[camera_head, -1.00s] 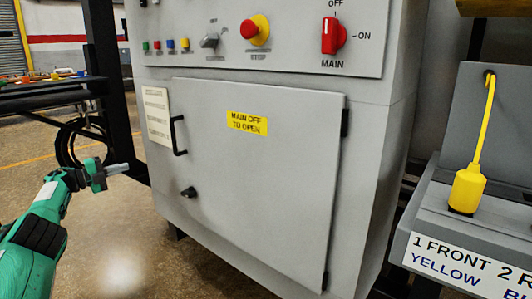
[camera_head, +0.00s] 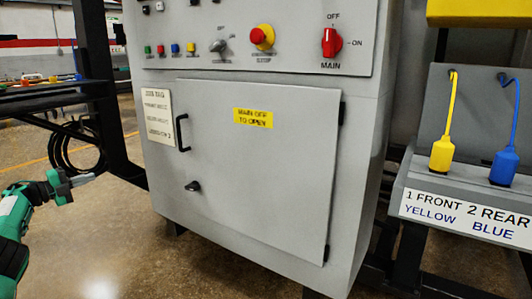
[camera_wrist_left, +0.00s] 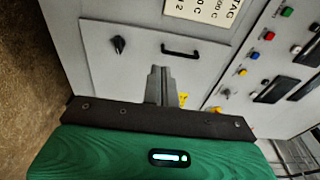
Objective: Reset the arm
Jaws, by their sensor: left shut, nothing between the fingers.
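My left gripper (camera_head: 82,180) is at the far left of the head view, on the green left arm, to the left of the grey cabinet and apart from it. Its fingers are shut with nothing between them. In the left wrist view the shut fingers (camera_wrist_left: 158,85) point toward the cabinet door (camera_wrist_left: 150,50). My right gripper does not show in either view.
The grey cabinet door (camera_head: 255,200) is closed, with a black handle (camera_head: 181,133) and a black latch (camera_head: 193,186). The red MAIN switch (camera_head: 332,42) points up to OFF. Yellow (camera_head: 442,152) and blue (camera_head: 504,165) plugs stand on a grey shelf at right.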

